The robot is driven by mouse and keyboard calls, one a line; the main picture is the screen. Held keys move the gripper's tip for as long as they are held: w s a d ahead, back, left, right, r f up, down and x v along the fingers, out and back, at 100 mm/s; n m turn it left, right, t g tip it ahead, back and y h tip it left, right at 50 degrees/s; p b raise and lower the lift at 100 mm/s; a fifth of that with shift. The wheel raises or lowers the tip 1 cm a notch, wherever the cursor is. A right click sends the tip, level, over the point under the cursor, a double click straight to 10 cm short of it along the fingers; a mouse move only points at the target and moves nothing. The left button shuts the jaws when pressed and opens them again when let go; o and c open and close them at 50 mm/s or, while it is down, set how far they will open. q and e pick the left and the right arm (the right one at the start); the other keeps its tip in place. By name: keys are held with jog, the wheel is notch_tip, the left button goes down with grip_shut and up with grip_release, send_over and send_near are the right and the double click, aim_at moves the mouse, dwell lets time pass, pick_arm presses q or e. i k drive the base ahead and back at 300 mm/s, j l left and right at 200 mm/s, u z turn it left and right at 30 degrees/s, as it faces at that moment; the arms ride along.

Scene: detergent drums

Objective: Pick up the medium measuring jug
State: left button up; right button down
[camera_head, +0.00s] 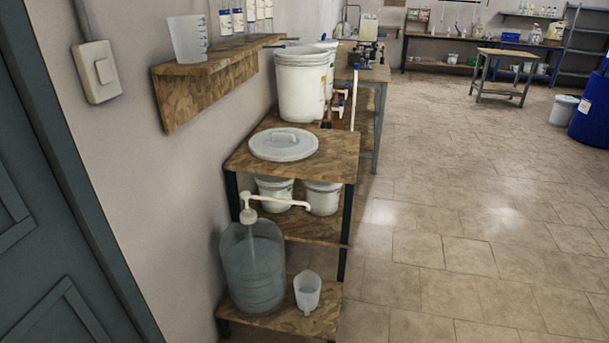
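A translucent measuring jug (188,39) with dark markings stands at the near end of a wooden wall shelf (205,72). A smaller translucent jug (307,291) stands on the low wooden stand (275,318), beside a large clear bottle. I cannot tell from this view which one is the medium jug. Neither of my grippers is in view.
The large bottle (254,268) has a white pump. A white lid (284,145) lies on the wooden table (330,160), with white buckets (302,86) behind. A dark door (55,200) is at left.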

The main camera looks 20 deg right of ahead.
aim_at(307, 283)
jog(key=u, duration=0.45)
jog(key=i+l+u, duration=0.1)
jog(key=l+u, duration=0.9)
jog(key=l, duration=0.45)
jog(key=l+u, duration=0.15)
jog(key=l, duration=0.4)
jog(key=i+l, duration=0.35)
jog(key=l, duration=0.15)
